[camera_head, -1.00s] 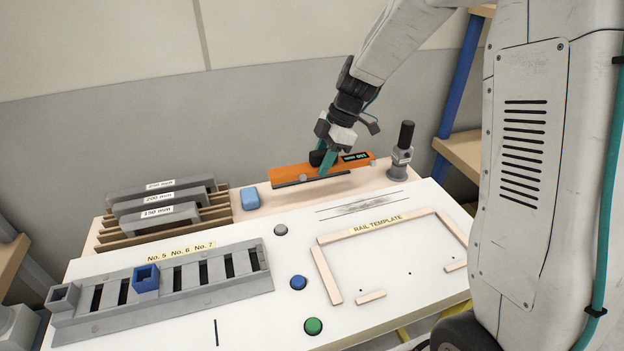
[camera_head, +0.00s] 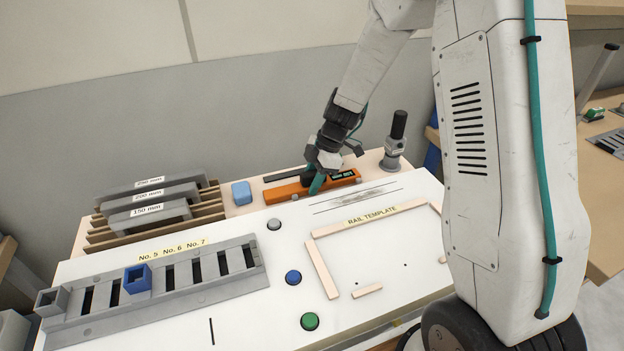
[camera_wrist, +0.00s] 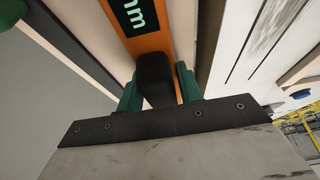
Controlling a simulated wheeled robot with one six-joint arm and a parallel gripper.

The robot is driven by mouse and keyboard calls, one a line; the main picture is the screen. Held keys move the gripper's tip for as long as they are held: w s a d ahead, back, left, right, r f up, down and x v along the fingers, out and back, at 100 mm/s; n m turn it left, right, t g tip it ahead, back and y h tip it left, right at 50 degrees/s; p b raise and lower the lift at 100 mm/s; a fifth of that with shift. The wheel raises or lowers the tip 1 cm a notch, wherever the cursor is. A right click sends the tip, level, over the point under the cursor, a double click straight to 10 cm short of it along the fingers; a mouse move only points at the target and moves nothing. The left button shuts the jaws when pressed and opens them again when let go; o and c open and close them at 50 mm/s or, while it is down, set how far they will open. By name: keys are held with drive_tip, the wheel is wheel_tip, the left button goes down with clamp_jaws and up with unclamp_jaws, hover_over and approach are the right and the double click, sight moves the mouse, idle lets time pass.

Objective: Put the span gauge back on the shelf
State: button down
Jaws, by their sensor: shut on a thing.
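The span gauge is an orange bar (camera_head: 288,192) with a dark display and a black grip. My gripper (camera_head: 318,183) is shut on its grip from above. In the wrist view, the green fingers sit on both sides of the black grip (camera_wrist: 155,78), and the gauge's orange body (camera_wrist: 150,45) runs away beyond it. The gauge is low over the front part of the pale wooden shelf (camera_head: 243,208) behind the white worktop. I cannot tell whether it touches the shelf. A dark strip (camera_head: 283,174) on the shelf lies just behind the gauge, parallel to it.
A blue block (camera_head: 241,193) stands left of the gauge, and a grey post with a black knob (camera_head: 396,140) stands right. Grey labelled gauges (camera_head: 150,200) sit in a wooden rack farther left. A rail template frame (camera_head: 322,268) and buttons occupy the worktop in front.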

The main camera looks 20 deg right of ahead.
drive_tip(key=c, duration=0.9)
unclamp_jaws()
drive_tip(key=v, duration=1.1)
drive_tip(key=s+a+r+m+h, duration=0.1)
drive_tip(key=s+r+m, duration=0.4)
drive_tip(key=s+r, duration=0.4)
drive_tip(key=s+r+m+h, duration=0.1)
drive_tip(key=s+m, duration=0.3)
drive_tip(key=s, duration=0.3)
drive_tip(key=s+r+m+h, duration=0.1)
drive_tip(key=s+m, duration=0.3)
drive_tip(key=s, duration=0.4)
drive_tip(key=s+r+m+t+h, duration=0.1)
drive_tip(key=s+r+m, duration=0.1)
drive_tip(key=s+m, duration=0.3)
drive_tip(key=shift+s+d, duration=0.15)
drive_tip(key=shift+s, duration=0.65)
drive_tip(key=shift+s+d, duration=0.15)
drive_tip(key=shift+s, duration=0.6)
